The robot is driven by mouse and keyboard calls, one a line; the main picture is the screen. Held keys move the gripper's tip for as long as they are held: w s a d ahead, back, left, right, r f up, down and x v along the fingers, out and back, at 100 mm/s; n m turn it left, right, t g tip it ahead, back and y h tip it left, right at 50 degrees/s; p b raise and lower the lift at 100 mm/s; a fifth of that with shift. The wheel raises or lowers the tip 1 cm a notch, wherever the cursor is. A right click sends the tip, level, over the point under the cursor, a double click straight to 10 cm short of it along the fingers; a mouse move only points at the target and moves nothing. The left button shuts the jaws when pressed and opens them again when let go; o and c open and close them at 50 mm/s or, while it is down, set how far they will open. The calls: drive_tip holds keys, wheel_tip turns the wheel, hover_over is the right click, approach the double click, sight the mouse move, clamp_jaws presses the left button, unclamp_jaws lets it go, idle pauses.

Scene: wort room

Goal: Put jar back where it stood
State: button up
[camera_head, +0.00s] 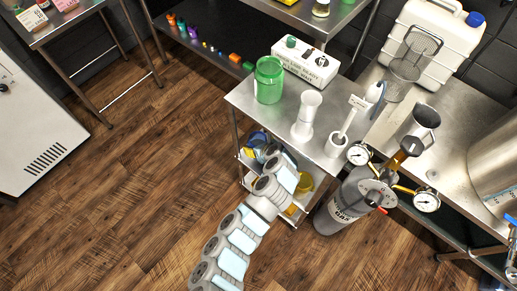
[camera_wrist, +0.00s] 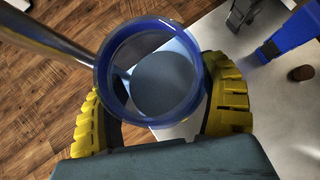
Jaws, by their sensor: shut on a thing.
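The jar (camera_wrist: 152,75) is round and see-through with a blue rim, and its open mouth faces the camera in the wrist view. The yellow ridged fingers of my gripper (camera_wrist: 160,115) are shut on it, one on each side. In the head view my gripper is at the lower shelf of the small steel cart (camera_head: 243,101), partly under the top. Blue and yellow parts show there, but I cannot tell jar from fingers well. Whether the jar's base touches the shelf is hidden. A green jar (camera_head: 269,82) stands on the cart top.
A metal post (camera_wrist: 50,35) runs close to the jar's left. A blue object (camera_wrist: 285,42) and a brown stopper-like piece (camera_wrist: 302,73) lie on the pale surface at right. A white cylinder (camera_head: 306,115) stands on the cart top. A grey gas bottle (camera_head: 345,205) stands beside the cart.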

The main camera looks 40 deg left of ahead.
drive_tip(key=f+b, duration=0.2)
drive_tip(key=f, duration=0.1)
drive_tip(key=shift+w+f, duration=0.15)
drive_tip(key=shift+w, duration=0.05)
drive_tip(key=shift+s+f, duration=0.1)
drive_tip(key=shift+f, duration=0.1)
drive_tip(key=shift+r, duration=0.15)
drive_tip(key=o, duration=1.2)
drive_tip(key=shift+c, duration=0.2)
